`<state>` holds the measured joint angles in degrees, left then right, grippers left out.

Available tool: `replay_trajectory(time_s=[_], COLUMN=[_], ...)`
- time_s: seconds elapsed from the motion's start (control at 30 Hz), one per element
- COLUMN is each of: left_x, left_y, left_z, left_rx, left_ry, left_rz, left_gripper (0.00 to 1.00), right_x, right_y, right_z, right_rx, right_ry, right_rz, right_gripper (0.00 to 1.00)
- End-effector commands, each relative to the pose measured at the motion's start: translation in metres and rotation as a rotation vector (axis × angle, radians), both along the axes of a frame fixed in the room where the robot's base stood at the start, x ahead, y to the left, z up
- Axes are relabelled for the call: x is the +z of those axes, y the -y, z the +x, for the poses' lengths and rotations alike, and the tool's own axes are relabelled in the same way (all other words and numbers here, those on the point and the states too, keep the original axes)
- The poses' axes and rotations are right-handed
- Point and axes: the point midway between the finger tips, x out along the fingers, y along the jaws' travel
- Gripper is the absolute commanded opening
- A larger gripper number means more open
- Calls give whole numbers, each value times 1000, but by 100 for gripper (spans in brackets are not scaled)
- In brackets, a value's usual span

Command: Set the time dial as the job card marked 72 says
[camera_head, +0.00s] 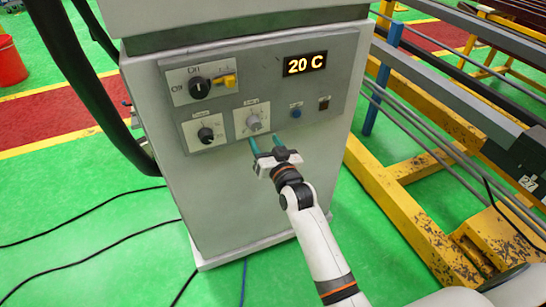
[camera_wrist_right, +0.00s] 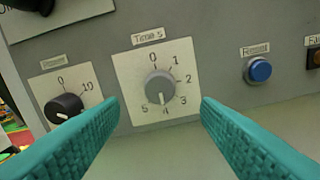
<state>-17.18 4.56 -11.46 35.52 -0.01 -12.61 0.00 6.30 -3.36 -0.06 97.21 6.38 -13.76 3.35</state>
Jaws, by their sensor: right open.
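The grey time dial (camera_head: 254,123) sits on a light plate on the machine's front panel. In the right wrist view the dial (camera_wrist_right: 160,87) is labelled "Time s", with marks from 0 to 5, and its white pointer points down at about 4. My right gripper (camera_head: 265,143) is open, with its teal fingers just below the dial in the head view. In the right wrist view the fingers stand on either side of the dial, apart from it. No job card marked 72 can be made out. My left gripper is not in view.
A black knob (camera_wrist_right: 66,105) with a 0 to 10 scale is left of the dial; a blue button (camera_wrist_right: 259,70) is to its right. Above are an on/off switch (camera_head: 200,88) and a display (camera_head: 305,64) reading 20 C. A yellow frame (camera_head: 385,200) stands at right.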

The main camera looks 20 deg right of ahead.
Motion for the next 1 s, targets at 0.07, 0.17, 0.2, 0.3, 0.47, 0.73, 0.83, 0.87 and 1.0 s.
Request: replay_trajectory(time_s=[0.07, 0.17, 0.2, 0.3, 0.47, 0.73, 0.83, 0.87, 1.0], left_x=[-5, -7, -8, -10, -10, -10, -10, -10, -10], left_y=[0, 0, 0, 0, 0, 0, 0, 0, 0], left_z=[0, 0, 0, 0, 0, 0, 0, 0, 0], left_rx=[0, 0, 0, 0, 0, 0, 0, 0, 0], left_ry=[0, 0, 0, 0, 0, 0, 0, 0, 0], left_rz=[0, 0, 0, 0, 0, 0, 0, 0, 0], left_gripper=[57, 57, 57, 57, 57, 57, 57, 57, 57], right_x=[-3, -2, -2, -2, 0, 0, 0, 0, -16], right_y=[0, 1, 1, 1, 2, 2, 2, 2, 0], right_z=[-18, -36, -42, -53, -59, -60, -59, -59, -59], right_rx=[0, 0, 0, 0, 0, 0, 0, 0, 5], right_ry=[-2, -1, -1, -2, -2, -1, -1, -1, -31], right_rz=[0, 0, 0, 0, 0, 0, 0, -1, -6], right_gripper=[57, 57, 57, 57, 57, 57, 57, 57, 57])
